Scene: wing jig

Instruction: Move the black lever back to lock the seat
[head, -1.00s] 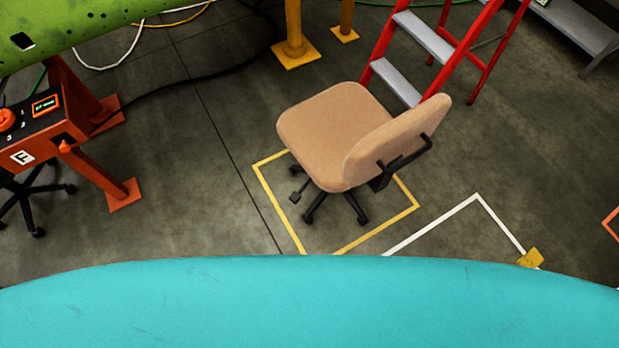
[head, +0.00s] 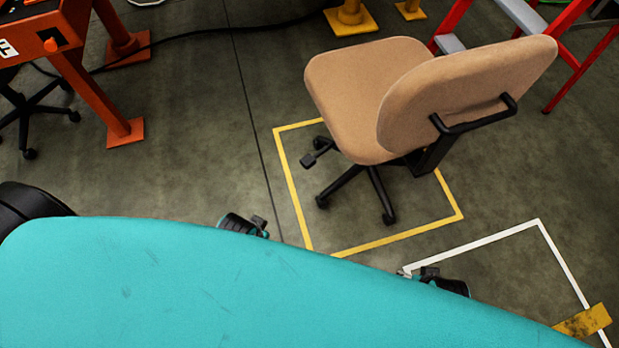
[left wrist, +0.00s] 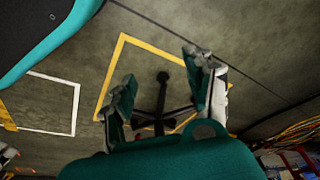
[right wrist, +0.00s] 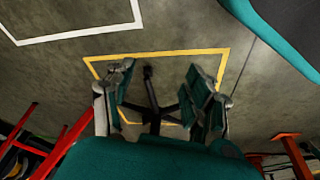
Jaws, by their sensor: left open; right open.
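The office chair has a tan seat (head: 345,85) and a tan backrest (head: 465,100) with a black bracket behind it. My left gripper (head: 247,225) and right gripper (head: 440,281) show only partly at the edge of my teal body, both apart from the chair. In the left wrist view, the left gripper (left wrist: 163,90) is open and empty. In the right wrist view, the right gripper (right wrist: 162,85) is open and empty. Black chair legs show beyond both; the lever is not clear there.
The chair stands within a yellow floor outline (head: 460,205). A white outline (head: 475,243) lies to its right. A red step ladder (head: 575,65) and yellow post base (head: 350,20) stand behind. An orange stand (head: 100,75) is at left. Floor left of the chair is clear.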

